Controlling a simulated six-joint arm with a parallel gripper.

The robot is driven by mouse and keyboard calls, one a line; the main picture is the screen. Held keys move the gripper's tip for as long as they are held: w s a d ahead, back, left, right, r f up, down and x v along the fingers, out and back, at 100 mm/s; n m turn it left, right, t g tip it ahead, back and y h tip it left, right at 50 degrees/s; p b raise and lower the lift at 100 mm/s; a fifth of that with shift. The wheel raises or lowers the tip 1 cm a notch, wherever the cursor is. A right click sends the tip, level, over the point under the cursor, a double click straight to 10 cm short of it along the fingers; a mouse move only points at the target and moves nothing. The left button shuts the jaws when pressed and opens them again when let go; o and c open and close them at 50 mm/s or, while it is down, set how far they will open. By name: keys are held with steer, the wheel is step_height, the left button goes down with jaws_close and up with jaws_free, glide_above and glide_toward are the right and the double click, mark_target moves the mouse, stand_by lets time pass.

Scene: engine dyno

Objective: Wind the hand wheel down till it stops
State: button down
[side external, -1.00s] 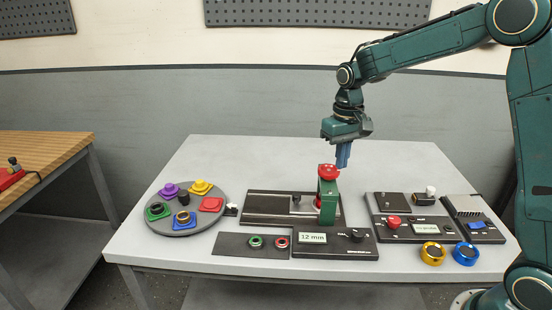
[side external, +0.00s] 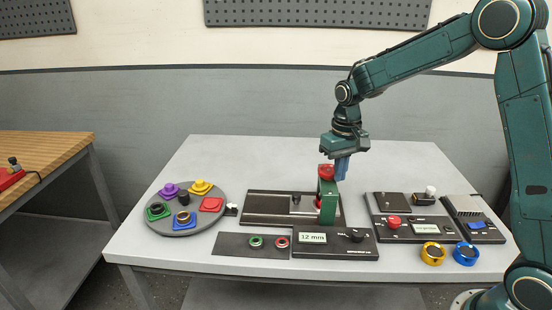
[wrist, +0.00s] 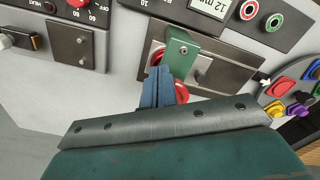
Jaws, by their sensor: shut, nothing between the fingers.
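The red hand wheel (side external: 326,171) sits on top of the green upright frame (side external: 327,188) in the middle of the table. My gripper (side external: 341,179) is shut and empty, its blue fingers pointing down just right of the wheel in the side view. The fingertips are lower than the wheel's top there; I cannot tell whether they touch its rim. In the wrist view the fingers (wrist: 157,88) hide part of the red wheel (wrist: 182,92), beside the green frame (wrist: 180,52). The display (side external: 312,238) in front of the frame reads 12 mm.
A round grey tray (side external: 172,229) with several coloured parts stands at the left. A dark control panel with a red knob (side external: 393,222) stands at the right, with a yellow ring (side external: 432,253) and a blue ring (side external: 466,253) before it. The table behind the frame is clear.

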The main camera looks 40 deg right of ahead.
steer(key=shift+w, duration=0.35)
stand_by(0.6)
steer(key=shift+w+a+r, duration=0.1)
steer(key=shift+w+a, duration=0.05)
stand_by(0.6)
steer(key=shift+a, duration=0.1)
steer(key=shift+s, duration=0.45)
steer(key=shift+s+r, duration=0.1)
steer(key=shift+r, duration=2.85)
steer(key=shift+d+r, duration=0.2)
steer(key=shift+r, duration=0.25)
